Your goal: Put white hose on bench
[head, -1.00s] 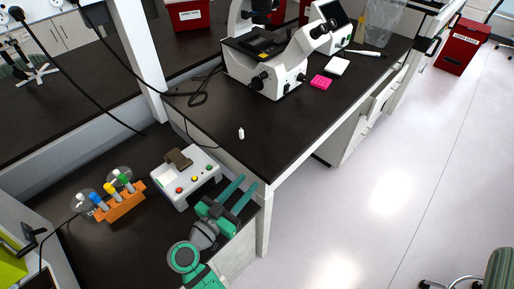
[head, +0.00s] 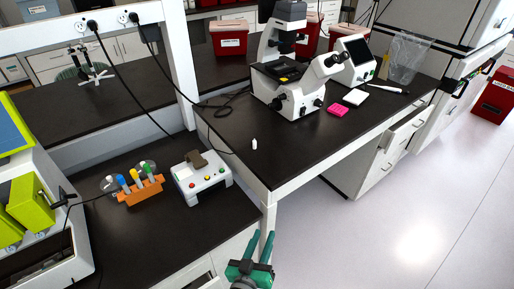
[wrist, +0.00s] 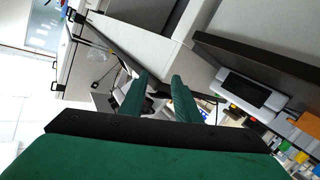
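I cannot make out a white hose for certain in either view. A small white upright piece (head: 254,144), too small to identify, stands on the black bench top (head: 310,150) near its left front edge. My gripper (head: 259,240) is low in the head view, in front of the bench corner, apart from the bench objects. In the wrist view its two green fingers (wrist: 160,76) are apart, with nothing held between them.
A white device with coloured buttons (head: 203,180) and an orange tube rack (head: 140,191) stand on the lower left counter. A microscope (head: 290,75), a pink rack (head: 338,110) and a white box (head: 356,97) are on the bench.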

